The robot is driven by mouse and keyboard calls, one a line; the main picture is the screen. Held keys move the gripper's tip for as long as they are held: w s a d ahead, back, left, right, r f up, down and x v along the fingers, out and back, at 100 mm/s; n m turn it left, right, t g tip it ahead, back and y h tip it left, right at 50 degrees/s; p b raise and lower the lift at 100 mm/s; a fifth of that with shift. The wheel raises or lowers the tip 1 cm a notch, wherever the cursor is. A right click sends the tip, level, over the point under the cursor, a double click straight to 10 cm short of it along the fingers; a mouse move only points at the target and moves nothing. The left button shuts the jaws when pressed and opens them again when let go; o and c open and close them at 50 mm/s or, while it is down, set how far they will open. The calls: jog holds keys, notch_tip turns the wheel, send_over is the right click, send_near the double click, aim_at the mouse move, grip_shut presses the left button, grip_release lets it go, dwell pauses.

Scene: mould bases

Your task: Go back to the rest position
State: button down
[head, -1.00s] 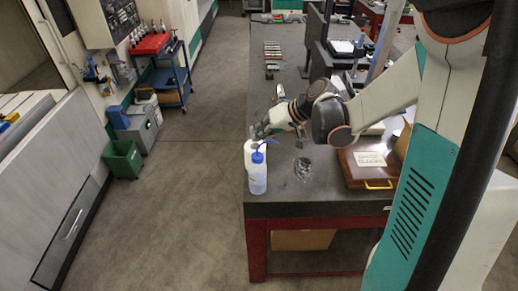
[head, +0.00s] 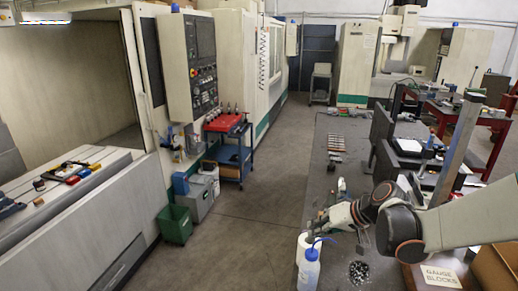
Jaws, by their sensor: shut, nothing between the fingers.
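My gripper (head: 316,224) is at the lower right in the head view, over the near end of the dark bench (head: 321,165). My arm reaches to it from the right. The fingers are small and point left, shut with nothing visible between them. They are just above and behind a white bottle (head: 303,246) and a clear wash bottle with a blue cap (head: 309,270). Whether the fingers touch the white bottle I cannot tell.
A wooden box labelled "GAUGE BLOCKS" (head: 428,283) and a cluster of small metal pieces (head: 358,272) lie on the bench below my arm. Dark uprights (head: 381,138) stand farther back. A blue cart (head: 231,155) and a green bin (head: 175,225) stand left. The floor between is clear.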

jog(key=s+a+f+h+b, duration=0.2)
jog(key=s+a+h+b, duration=0.15)
jog(key=s+b, duration=0.6)
jog(key=s+d+f+h+b, duration=0.1)
jog(key=s+f+b, duration=0.2)
jog(key=s, duration=0.3)
jog(key=s+d+f+t+h+b, duration=0.1)
jog(key=s+d+f+h+b, duration=0.1)
jog(key=s+f+b, duration=0.2)
jog(key=s, duration=0.3)
jog(key=shift+s+d+f+m, duration=0.15)
jog(key=shift+s+m, duration=0.05)
jog(key=shift+m, duration=0.1)
